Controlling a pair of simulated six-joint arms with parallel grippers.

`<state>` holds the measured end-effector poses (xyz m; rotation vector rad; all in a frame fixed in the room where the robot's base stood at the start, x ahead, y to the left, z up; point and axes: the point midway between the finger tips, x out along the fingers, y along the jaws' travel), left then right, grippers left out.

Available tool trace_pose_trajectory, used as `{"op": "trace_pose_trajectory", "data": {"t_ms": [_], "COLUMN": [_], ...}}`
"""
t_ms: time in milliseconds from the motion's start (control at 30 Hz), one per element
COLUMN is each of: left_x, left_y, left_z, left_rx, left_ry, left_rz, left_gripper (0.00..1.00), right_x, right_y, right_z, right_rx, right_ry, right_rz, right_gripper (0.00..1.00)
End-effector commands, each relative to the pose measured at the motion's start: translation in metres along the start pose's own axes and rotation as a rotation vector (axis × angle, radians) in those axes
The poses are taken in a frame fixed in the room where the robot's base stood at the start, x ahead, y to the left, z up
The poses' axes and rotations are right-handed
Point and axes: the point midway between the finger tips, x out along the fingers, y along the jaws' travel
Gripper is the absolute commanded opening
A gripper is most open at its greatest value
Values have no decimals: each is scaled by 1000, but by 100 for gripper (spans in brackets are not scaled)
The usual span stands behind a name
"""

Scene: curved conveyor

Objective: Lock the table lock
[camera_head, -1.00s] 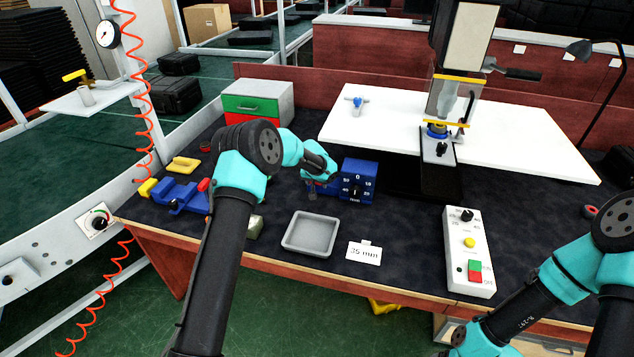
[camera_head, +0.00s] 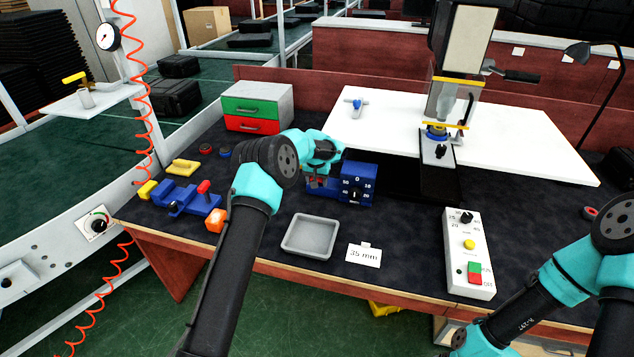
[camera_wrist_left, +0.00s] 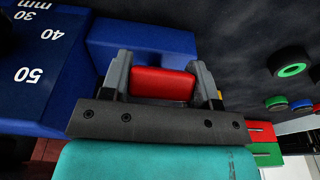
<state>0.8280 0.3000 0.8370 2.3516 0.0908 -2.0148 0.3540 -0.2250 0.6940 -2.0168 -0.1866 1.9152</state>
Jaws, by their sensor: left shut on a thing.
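A blue unit with a white millimetre scale and a black knob (camera_head: 358,184) stands at the middle of the bench. It also fills the left of the left wrist view (camera_wrist_left: 35,75). A red lock handle (camera_wrist_left: 163,83) sits beside its blue body. My left gripper (camera_wrist_left: 164,80) is shut on this red handle, with one grey finger on each side. In the head view, my left gripper (camera_head: 318,182) is at the left side of the blue unit, and the arm partly hides the handle. My right gripper is not in view; only its arm shows at lower right.
A grey tray (camera_head: 311,236) and a 35 mm card (camera_head: 364,254) lie in front. A blue clamp (camera_head: 188,199) and an orange cube (camera_head: 216,220) are at left. A white control box (camera_head: 469,255) and a press over a white table (camera_head: 375,119) are at right.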

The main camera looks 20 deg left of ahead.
Motion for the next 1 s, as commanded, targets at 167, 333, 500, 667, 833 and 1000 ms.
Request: {"op": "trace_pose_trajectory", "data": {"t_ms": [167,333,500,667,833,1000], "left_x": [-2,-4,-5,-6,-6,-8], "left_y": [-2,-3,-3,-3,-3,-3], "left_z": [-6,-9,-13,-15,-16,-16], "left_rx": [-3,-3,-3,-3,-3,-3], "left_ry": [-53,-105,-145,-178,-210,-241], "left_rz": [-1,-2,-2,-3,-2,1], "left_gripper": [13,13,13,13,13,13], "right_x": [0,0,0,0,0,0], "right_y": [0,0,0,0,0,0], "right_z": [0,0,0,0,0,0], "right_rx": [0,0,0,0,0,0], "right_ry": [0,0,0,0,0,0], "right_rz": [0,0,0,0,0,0], "right_gripper": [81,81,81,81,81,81]}}
